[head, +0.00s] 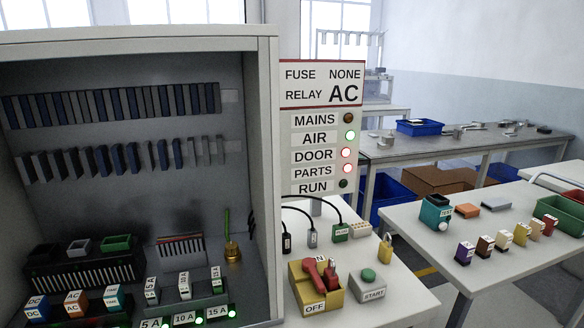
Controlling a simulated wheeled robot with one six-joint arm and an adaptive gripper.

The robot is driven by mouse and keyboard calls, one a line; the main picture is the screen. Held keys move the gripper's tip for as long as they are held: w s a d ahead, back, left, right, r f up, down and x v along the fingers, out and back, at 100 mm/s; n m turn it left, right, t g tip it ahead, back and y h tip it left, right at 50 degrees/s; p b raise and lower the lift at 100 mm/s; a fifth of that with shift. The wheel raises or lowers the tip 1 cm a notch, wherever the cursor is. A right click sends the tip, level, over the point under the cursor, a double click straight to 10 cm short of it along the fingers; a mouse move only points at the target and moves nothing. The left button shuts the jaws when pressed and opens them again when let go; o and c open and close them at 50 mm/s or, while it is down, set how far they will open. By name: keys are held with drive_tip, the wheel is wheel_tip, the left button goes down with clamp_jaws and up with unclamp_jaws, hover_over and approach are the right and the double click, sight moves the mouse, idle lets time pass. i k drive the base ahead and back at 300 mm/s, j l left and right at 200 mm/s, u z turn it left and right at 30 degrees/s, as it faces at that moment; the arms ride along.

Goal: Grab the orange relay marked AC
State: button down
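The orange relay marked AC (76,302) sits at the lower left inside the open grey cabinet (262,140). It stands in a row between a blue relay marked DC (37,307) and a teal relay (114,298) whose label is too small to read surely. Its white AC label faces me. Behind the row is a dark ribbed block with black (42,250), grey (79,246) and green (117,243) sockets on top. My gripper is not in view, and nothing touches the relay.
Fuses marked 5 A, 10 A and 15 A (217,280) stand right of the relays. The cabinet's side wall borders them. A sign (320,83) reads FUSE NONE, RELAY AC. A yellow switch box (316,288) and START button (369,284) sit outside. A right table (500,280) holds small coloured parts.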

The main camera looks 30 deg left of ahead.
sight(77, 304)
drive_tip(key=u, duration=2.6)
drive_tip(key=i+l+u, duration=0.15)
drive_tip(key=u, duration=0.25)
drive_tip(key=l+u, duration=0.4)
drive_tip(key=i+j, duration=0.1)
